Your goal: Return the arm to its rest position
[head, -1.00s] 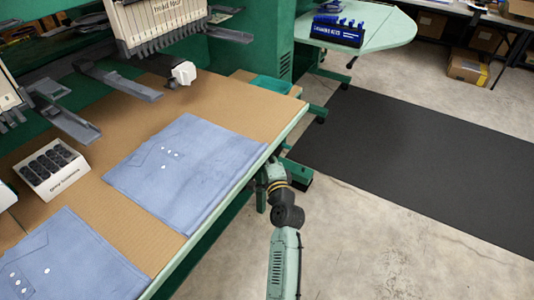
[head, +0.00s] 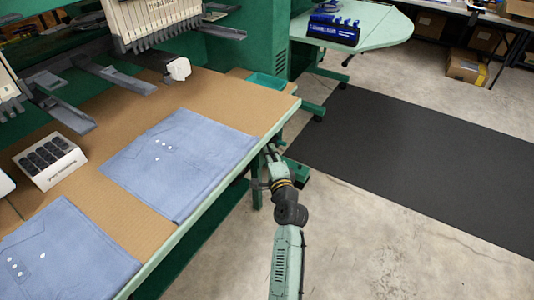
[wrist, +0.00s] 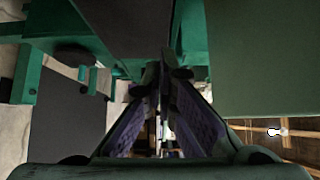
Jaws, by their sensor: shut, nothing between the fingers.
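My gripper (head: 270,153) is at the end of my green and black arm, beside the front edge of the brown-topped table (head: 229,100). It is off the table, over the gap between the table edge and the floor. In the wrist view my gripper (wrist: 165,58) shows its two long fingers running forward and closing together at the tips. Nothing shows between them. The green machine frame lies around and beyond the fingers in that view.
Two blue folded garments (head: 185,165) with white buttons lie on the table. A white box of black spools (head: 50,158) stands at left. A white knob (head: 178,68) sits under the machine heads. A teal tray (head: 266,81) is at the table's far corner. A dark floor mat (head: 400,145) lies right.

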